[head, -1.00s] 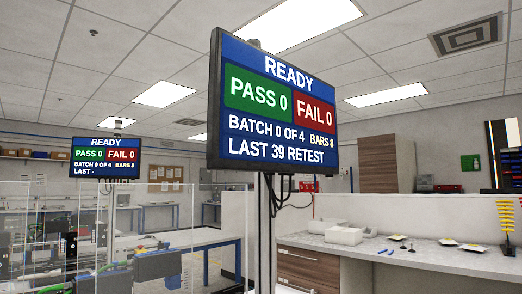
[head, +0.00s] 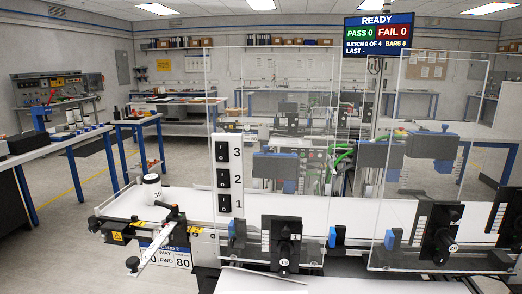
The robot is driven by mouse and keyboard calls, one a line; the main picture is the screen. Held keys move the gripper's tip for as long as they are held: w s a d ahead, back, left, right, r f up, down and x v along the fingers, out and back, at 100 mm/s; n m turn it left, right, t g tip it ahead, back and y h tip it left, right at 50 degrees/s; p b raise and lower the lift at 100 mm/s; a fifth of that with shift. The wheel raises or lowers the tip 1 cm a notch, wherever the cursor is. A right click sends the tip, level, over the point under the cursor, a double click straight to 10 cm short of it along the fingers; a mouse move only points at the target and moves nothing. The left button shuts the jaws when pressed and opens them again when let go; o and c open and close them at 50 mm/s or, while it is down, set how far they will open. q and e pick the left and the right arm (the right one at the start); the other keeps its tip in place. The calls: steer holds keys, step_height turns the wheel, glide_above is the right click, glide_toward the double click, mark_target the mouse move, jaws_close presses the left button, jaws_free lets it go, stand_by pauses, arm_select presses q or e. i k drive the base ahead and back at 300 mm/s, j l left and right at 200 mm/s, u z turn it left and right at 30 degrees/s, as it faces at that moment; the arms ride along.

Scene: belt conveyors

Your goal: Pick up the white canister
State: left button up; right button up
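A white canister (head: 152,190) with a dark top stands upright at the left end of the near white conveyor belt (head: 185,203). A dark number is printed on its side, too small to read surely. Neither of my grippers shows in the head view.
A white post (head: 229,174) marked 3, 2, 1 stands right of the canister. Clear panels (head: 285,130) rise over the belt farther right, with black clamp units along its front edge. Blue-legged tables (head: 60,142) stand at left, with open floor between.

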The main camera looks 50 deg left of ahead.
mark_target(152, 182)
steer(key=u, duration=2.4)
steer(key=j+z, duration=0.1)
steer(key=z, duration=0.65)
steer(key=i+j+z, duration=0.1)
steer(key=j+z, duration=0.3)
steer(key=j, duration=0.2)
steer(key=j+z, duration=0.4)
steer(key=j, duration=0.2)
steer(key=k+j+z, duration=0.1)
steer(key=j+z, duration=0.25)
steer(key=j, duration=0.25)
